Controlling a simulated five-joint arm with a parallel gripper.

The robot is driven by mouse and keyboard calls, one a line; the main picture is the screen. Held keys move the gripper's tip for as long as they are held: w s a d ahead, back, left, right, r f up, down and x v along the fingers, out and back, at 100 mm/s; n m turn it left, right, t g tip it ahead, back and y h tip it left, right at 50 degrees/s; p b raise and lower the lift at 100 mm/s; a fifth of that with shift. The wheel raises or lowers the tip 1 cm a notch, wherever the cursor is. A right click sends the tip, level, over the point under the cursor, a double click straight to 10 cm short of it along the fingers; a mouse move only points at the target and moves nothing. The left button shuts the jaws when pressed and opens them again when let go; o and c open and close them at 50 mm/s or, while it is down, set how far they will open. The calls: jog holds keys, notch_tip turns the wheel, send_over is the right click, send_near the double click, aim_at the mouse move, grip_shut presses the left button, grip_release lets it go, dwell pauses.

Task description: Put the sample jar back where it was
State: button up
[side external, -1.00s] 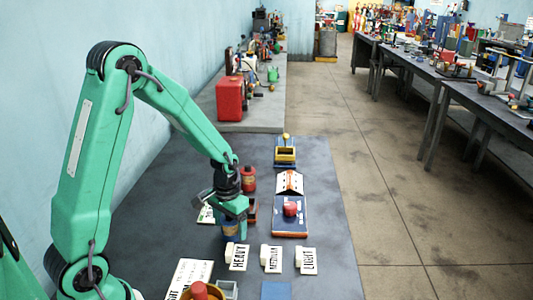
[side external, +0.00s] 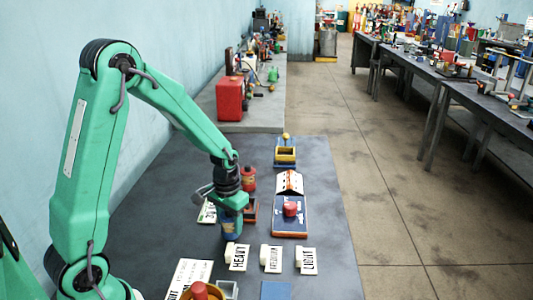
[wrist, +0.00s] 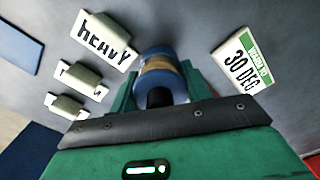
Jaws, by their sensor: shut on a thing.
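The sample jar (side external: 231,229), blue with a tan band, is between the fingers of my gripper (side external: 233,207). In the side view it is roughly upright, just behind the HEAVY sign (side external: 238,257). I cannot tell whether its base touches the mat. In the wrist view the jar (wrist: 160,60) sits between the two green fingers of my gripper (wrist: 160,88), which are shut on it. The HEAVY sign (wrist: 107,40) lies to its left there, and the 30 DEG card (wrist: 242,62) to its right, both apart from it.
The MEDIUM sign (side external: 272,259) and LIGHT sign (side external: 306,260) stand right of HEAVY. A red bottle (side external: 249,180) is behind my gripper. A blue tray with a red knob (side external: 290,222) lies to the right. A white sign (side external: 188,274) and a red-topped object (side external: 200,290) are in front.

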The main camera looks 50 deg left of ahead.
jog(key=shift+w+r, duration=0.1)
jog(key=shift+r, duration=0.7)
jog(key=s+d+r, duration=0.4)
jog(key=d+r, duration=0.4)
jog(key=d, duration=0.3)
jog(key=shift+r, duration=0.1)
jog(key=w+a+r+m, duration=0.2)
jog(key=w+a+r, duration=0.1)
jog(key=w+r, duration=0.3)
jog(key=shift+w+a, duration=0.3)
jog(key=shift+w, duration=0.65)
jog(key=shift+w+a, duration=0.1)
jog(key=w+a+f+n, duration=0.2)
jog(key=w+a+n, duration=0.1)
jog(key=w+a, duration=0.95)
jog(key=w+a+f+n, duration=0.1)
jog(key=a+f+n, duration=0.1)
jog(key=a, duration=0.7)
jog(key=a+f+n, duration=0.2)
jog(key=a+f, duration=0.1)
jog(key=a, duration=0.6)
jog(key=shift+w+f, duration=0.2)
jog(key=shift+f, duration=2.2)
